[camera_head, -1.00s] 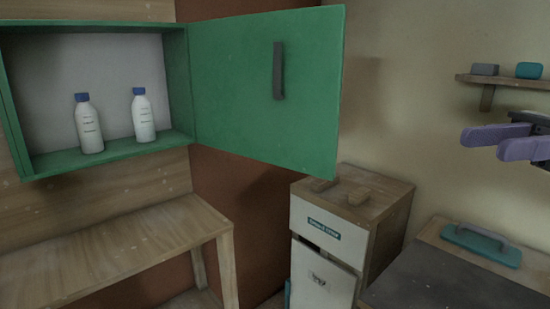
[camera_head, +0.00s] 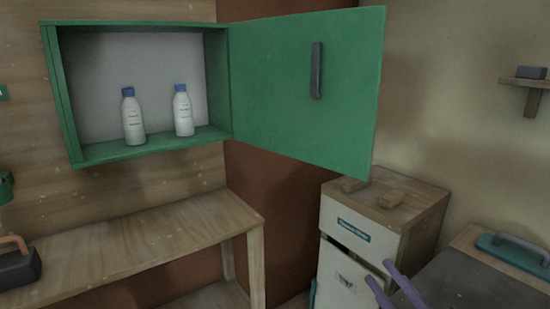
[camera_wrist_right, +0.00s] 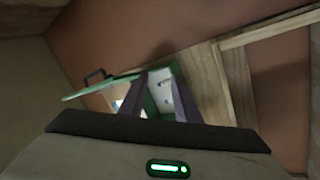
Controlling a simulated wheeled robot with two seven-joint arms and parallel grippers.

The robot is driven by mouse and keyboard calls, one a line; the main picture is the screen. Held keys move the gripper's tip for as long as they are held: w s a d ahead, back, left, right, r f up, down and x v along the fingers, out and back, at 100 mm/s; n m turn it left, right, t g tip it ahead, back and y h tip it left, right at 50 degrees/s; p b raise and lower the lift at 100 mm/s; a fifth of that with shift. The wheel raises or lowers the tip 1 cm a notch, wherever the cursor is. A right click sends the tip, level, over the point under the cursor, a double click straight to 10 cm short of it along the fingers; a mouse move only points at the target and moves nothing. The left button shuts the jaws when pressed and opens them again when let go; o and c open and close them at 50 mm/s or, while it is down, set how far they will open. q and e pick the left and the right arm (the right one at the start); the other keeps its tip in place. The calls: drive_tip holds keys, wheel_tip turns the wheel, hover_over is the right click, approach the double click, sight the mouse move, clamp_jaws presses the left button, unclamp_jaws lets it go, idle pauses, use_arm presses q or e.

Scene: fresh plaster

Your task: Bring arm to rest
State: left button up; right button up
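My right gripper (camera_head: 379,271) shows its two purple fingers low at the right of the head view, in front of the white-fronted cabinet. In the right wrist view its fingers (camera_wrist_right: 158,75) stand apart with nothing held between them. My left gripper is in neither view. The green wall cabinet (camera_head: 142,149) is open, with its green door (camera_head: 290,95) swung out to the right. Two white bottles with blue caps stand inside, a left one (camera_head: 133,120) and a right one (camera_head: 183,113).
A wooden bench (camera_head: 150,235) runs below the cabinet. A white-fronted cabinet (camera_head: 345,245) with a wooden top stands right of it. A dark-topped table (camera_head: 460,285) with a teal float (camera_head: 515,252) is at the lower right. A small shelf (camera_head: 525,82) juts from the right wall.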

drive_tip(key=s+a+f+m+g+h, duration=0.1)
drive_tip(key=s+f+m+g+h, duration=0.35)
drive_tip(key=f, duration=0.85)
drive_tip(key=s+a+f+m+g, duration=0.1)
drive_tip(key=s+f+m+g, duration=0.1)
drive_tip(key=s+f, duration=0.4)
drive_tip(key=s+a+f+m+g+h, duration=0.1)
drive_tip(key=s+a+f+m+g, duration=0.1)
drive_tip(key=s+f+m, duration=0.2)
drive_tip(key=s+a+f+m+g+h, duration=0.1)
drive_tip(key=s+f+m, duration=0.3)
drive_tip(key=s+f, duration=0.4)
drive_tip(key=s+g, duration=0.1)
drive_tip(key=s, duration=0.1)
drive_tip(key=shift+s+a, duration=0.3)
drive_tip(key=shift+a, duration=0.1)
drive_tip(key=shift+g+h, duration=0.25)
